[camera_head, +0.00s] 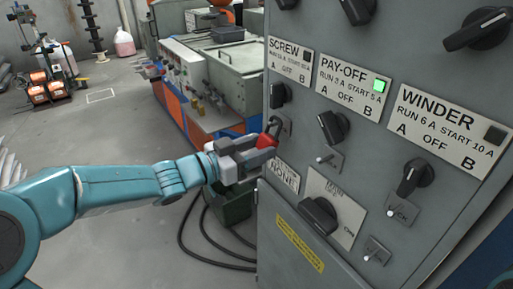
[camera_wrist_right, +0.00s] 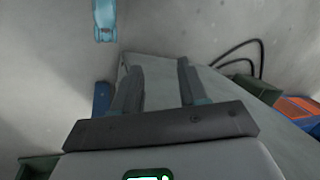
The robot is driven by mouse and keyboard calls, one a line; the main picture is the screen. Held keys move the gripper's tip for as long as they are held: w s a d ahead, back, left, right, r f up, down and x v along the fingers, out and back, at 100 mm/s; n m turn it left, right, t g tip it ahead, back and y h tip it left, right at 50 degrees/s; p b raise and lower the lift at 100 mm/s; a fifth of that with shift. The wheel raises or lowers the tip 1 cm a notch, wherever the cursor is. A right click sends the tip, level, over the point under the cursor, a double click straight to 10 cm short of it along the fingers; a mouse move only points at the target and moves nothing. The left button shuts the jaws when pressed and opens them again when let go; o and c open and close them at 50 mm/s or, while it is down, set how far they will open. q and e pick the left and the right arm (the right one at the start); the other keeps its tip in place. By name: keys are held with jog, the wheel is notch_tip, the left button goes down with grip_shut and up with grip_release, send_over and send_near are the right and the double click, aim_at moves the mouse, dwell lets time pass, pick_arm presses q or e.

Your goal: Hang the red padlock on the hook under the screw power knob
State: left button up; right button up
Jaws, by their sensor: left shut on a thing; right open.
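The red padlock (camera_head: 265,141) is held in my left gripper (camera_head: 252,153), its dark shackle (camera_head: 273,124) pointing up. The gripper is shut on it, close in front of the grey panel. The screw power knob (camera_head: 280,95) is above the padlock, below the SCREW label (camera_head: 290,61). A small plate (camera_head: 285,127) under that knob is partly behind the shackle. The hook there is hard to make out, and I cannot tell whether the shackle touches it. My right gripper (camera_wrist_right: 154,82) is open and empty in the right wrist view.
The grey control cabinet (camera_head: 290,235) fills the right side, with several other knobs and hook plates, such as one under the pay-off knob (camera_head: 332,127). Black cables (camera_head: 215,258) lie on the floor. A machine (camera_head: 225,75) stands behind.

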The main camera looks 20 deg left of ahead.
pick_arm(q)
jog(key=o, duration=1.3)
jog(key=shift+a, duration=0.1)
jog(key=p+v, duration=0.1)
jog(key=v, duration=1.5)
jog(key=shift+s, duration=0.1)
